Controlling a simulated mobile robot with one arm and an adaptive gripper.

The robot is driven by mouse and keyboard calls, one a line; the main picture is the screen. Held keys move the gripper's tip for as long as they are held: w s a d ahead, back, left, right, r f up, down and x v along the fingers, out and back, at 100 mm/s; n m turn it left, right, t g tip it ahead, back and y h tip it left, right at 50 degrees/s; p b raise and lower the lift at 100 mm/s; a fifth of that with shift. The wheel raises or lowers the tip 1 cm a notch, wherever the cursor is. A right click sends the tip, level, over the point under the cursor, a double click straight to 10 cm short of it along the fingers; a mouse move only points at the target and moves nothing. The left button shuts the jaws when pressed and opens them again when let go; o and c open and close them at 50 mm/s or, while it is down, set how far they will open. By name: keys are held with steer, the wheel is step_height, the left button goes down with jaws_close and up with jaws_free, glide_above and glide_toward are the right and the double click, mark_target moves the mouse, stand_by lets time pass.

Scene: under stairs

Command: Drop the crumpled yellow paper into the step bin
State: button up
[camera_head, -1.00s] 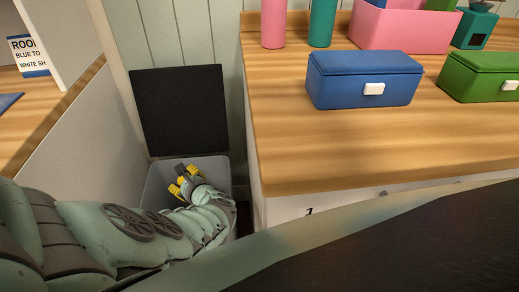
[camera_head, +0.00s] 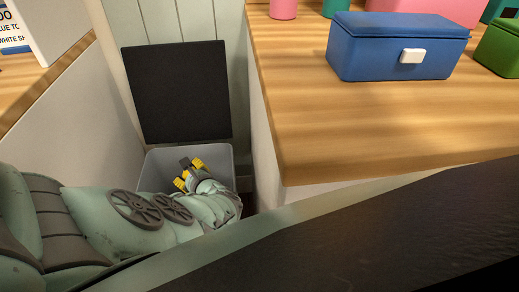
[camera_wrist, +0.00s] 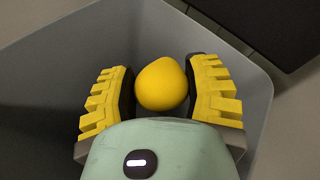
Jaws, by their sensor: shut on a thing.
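The step bin (camera_head: 160,163) is a grey container with its black lid (camera_head: 177,92) standing open at the back. My gripper (camera_head: 190,173) is over the bin's opening, its yellow fingertips at or within the rim. In the wrist view my gripper (camera_wrist: 162,88) is shut on the crumpled yellow paper (camera_wrist: 162,84), which looks like a smooth, rounded yellow ball between the two ridged yellow fingers. The bin's grey walls (camera_wrist: 50,65) surround it in that view. The paper cannot be made out in the head view, and the bin's floor is dark.
A wooden counter (camera_head: 360,125) stands to the right of the bin, with a blue box (camera_head: 385,50) and a green box (camera_head: 500,48) on it. A pale partition (camera_head: 75,125) is close on the left. The bin stands in the narrow gap between them.

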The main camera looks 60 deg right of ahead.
steer(key=shift+d, duration=0.1)
steer(key=o, duration=0.9)
